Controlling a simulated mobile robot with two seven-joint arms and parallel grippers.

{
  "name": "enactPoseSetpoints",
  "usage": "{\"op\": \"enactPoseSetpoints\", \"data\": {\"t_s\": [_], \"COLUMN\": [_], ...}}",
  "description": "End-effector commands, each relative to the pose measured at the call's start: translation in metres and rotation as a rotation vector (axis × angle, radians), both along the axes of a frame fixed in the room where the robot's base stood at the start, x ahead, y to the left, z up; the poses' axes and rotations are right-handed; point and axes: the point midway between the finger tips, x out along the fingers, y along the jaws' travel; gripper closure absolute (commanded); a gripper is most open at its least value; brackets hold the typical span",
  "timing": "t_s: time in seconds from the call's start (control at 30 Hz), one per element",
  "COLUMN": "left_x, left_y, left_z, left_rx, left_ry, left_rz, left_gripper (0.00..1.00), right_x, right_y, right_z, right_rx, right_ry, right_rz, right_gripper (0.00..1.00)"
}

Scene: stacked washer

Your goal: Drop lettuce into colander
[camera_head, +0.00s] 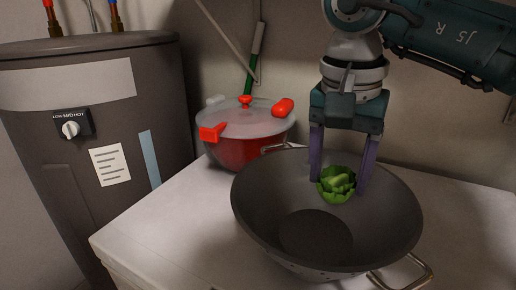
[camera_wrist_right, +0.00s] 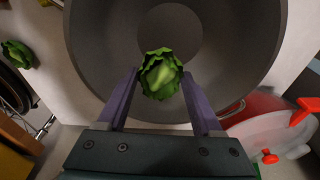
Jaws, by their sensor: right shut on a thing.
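The lettuce (camera_head: 336,184) is a small green leafy head. My right gripper (camera_head: 338,186) points down with its purple fingers on either side of the lettuce, shut on it. The dark grey colander (camera_head: 285,205) is a wide bowl on the white top, and the lettuce shows over its inside, toward the back right. Whether the lettuce touches the bowl I cannot tell. In the right wrist view the lettuce (camera_wrist_right: 161,74) is between the fingertips, with the colander (camera_wrist_right: 100,50) behind it. My left gripper is not in view.
A red pot (camera_head: 240,150) with a clear lid and red handles stands behind the colander at left. A grey water heater (camera_head: 90,150) stands at far left. The white top (camera_head: 165,235) is clear at front left. Another green leafy thing (camera_wrist_right: 17,54) shows in the right wrist view.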

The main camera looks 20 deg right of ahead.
Motion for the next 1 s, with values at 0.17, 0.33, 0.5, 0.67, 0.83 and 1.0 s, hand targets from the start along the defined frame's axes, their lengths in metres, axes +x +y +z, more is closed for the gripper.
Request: {"op": "enactPoseSetpoints", "data": {"t_s": [0.17,0.33,0.5,0.67,0.83,1.0], "left_x": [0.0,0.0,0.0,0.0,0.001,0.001], "left_y": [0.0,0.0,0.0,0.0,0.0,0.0], "left_z": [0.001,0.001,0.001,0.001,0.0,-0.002], "left_rx": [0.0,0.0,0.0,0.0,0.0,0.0], "left_ry": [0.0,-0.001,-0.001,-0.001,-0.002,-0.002], "left_rz": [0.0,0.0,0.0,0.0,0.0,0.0], "left_gripper": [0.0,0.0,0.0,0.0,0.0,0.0], "right_x": [0.0,0.0,0.0,0.0,0.0,-0.002], "right_y": [0.0,0.0,0.0,0.0,0.001,0.005], "right_z": [0.001,0.001,0.001,0.001,0.011,0.043], "right_rx": [0.0,0.0,0.0,0.0,0.001,0.0], "right_ry": [0.0,0.0,0.0,0.0,-0.003,-0.008], "right_rz": [0.0,0.0,0.0,0.0,-0.001,0.002], "right_gripper": [0.85,0.16,0.0,0.0,0.0,0.0]}}
